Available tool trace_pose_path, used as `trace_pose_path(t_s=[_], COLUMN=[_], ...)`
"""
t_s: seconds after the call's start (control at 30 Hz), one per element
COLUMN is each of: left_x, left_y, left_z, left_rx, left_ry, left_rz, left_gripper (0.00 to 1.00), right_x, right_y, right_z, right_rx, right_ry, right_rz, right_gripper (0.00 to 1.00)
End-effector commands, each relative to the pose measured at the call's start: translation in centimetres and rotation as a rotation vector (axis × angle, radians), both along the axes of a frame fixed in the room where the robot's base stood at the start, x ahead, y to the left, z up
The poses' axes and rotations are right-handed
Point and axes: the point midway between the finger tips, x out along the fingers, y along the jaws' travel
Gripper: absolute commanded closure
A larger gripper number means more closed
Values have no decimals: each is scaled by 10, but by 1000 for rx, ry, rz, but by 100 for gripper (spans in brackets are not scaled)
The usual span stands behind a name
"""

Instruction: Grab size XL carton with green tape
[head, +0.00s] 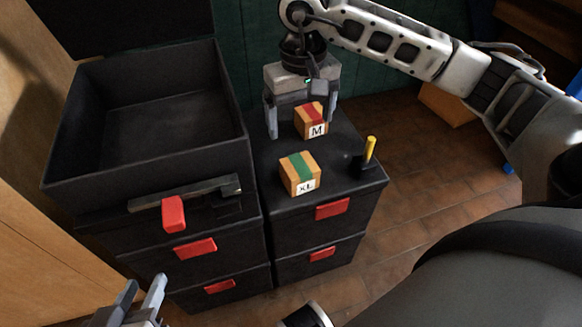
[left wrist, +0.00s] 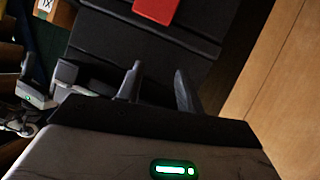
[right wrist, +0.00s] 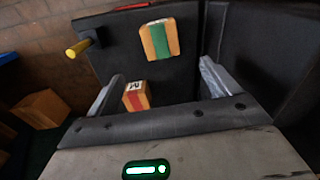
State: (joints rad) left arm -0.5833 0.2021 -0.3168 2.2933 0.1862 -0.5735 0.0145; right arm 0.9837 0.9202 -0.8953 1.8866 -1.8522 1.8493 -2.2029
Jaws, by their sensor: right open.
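The XL carton with green tape (head: 300,174) stands on top of the lower black cabinet, near its front edge. It also shows in the right wrist view (right wrist: 159,40), beyond the fingertips. The M carton with red tape (head: 310,120) stands behind it. My right gripper (head: 302,118) is open above the back of the cabinet, its fingers on either side of the M carton. In the right wrist view the M carton (right wrist: 137,96) sits between the fingers, nearer the left one, with no contact clear. My left gripper (head: 142,293) is open and empty at the lower left, in front of the taller cabinet.
The lower cabinet (head: 345,185) has red handles and a yellow-tipped peg (head: 369,150) at its right. The taller cabinet to its left carries an open, empty black box (head: 150,185). A cardboard box (head: 447,104) lies on the brick floor at the back right.

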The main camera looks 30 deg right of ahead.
Motion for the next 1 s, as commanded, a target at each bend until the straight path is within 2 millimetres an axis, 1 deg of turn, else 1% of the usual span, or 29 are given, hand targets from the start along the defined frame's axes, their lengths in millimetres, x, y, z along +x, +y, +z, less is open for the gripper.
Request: trace_pose_path(t_s=[0.03,0.1,0.2,0.3,0.4,0.63,0.8,0.9,1.0], left_x=[0,0,0,0,0,0,0,-1,-1], left_y=[-1,-2,-3,-4,-5,-6,-7,-9,-10], left_z=[-1,1,5,8,12,12,11,17,21], left_rx=[-5,-13,-25,-34,-42,-48,-67,-94,-111], left_ry=[-10,-28,-53,-71,-87,-97,-118,-134,-135], left_rz=[-2,-3,-5,-7,-8,-8,-7,-8,-9], left_gripper=[64,64,64,64,64,64,64,64,64], right_x=[-1,-1,-1,-1,0,-1,-2,-2,-2], right_y=[0,0,1,1,1,2,3,2,3], right_z=[-15,-31,-52,-69,-79,-91,-116,-130,-136], right_rx=[0,2,3,3,4,4,5,4,5], right_ry=[6,5,5,4,2,1,4,2,1], right_rz=[0,-1,-2,-2,-1,-1,-2,-2,-1], right_gripper=[13,13,13,13,13,13,13,13,13])
